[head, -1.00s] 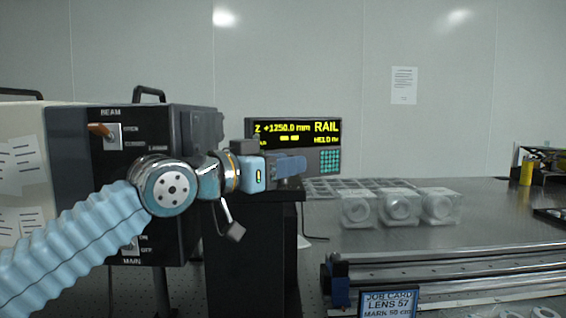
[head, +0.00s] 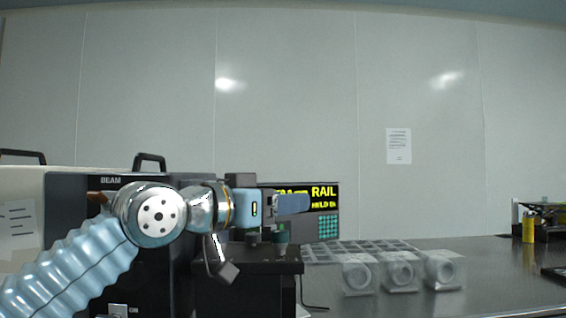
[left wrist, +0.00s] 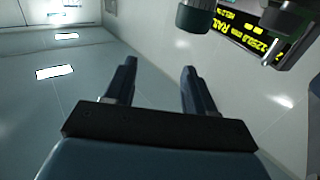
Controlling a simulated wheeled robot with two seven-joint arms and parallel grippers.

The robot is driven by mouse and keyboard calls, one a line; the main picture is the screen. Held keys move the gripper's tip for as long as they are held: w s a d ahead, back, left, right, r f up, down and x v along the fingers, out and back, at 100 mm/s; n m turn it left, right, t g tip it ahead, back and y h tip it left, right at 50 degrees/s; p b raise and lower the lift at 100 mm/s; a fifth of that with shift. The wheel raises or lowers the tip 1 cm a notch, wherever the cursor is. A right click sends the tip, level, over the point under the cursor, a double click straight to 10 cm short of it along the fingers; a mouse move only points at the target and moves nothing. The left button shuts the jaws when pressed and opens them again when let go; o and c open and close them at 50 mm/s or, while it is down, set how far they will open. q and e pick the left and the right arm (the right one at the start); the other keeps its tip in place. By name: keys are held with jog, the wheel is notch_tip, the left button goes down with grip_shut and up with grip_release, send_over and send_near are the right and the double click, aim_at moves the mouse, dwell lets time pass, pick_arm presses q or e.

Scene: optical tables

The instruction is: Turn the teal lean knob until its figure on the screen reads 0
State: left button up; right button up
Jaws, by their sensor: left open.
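My left gripper (head: 293,204) is open and empty, held level above the black pedestal (head: 250,262). A dark knob with a teal-green tint (head: 281,236) stands on the pedestal just below the gripper, apart from the fingers. In the left wrist view, the open fingers (left wrist: 160,68) have nothing between them, and a dark teal knob (left wrist: 196,15) shows at the top edge. The screen (head: 327,200) behind shows "RAIL" in yellow; my gripper covers its left part. It also shows inverted in the left wrist view (left wrist: 245,35); no lean figure is readable. My right gripper is out of view.
A second dark knob (head: 252,237) stands left of the tinted one. The beam box (head: 75,225) is at left, partly behind my arm. Several clear lens packages (head: 400,272) and a flat grid tray (head: 365,250) lie on the table at right.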

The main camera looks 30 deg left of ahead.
pick_arm(q)
jog(key=s+d+r, duration=0.6)
jog(key=s+r, duration=0.1)
jog(key=s, duration=0.3)
jog(key=shift+r, duration=0.15)
jog(key=shift+o, duration=0.2)
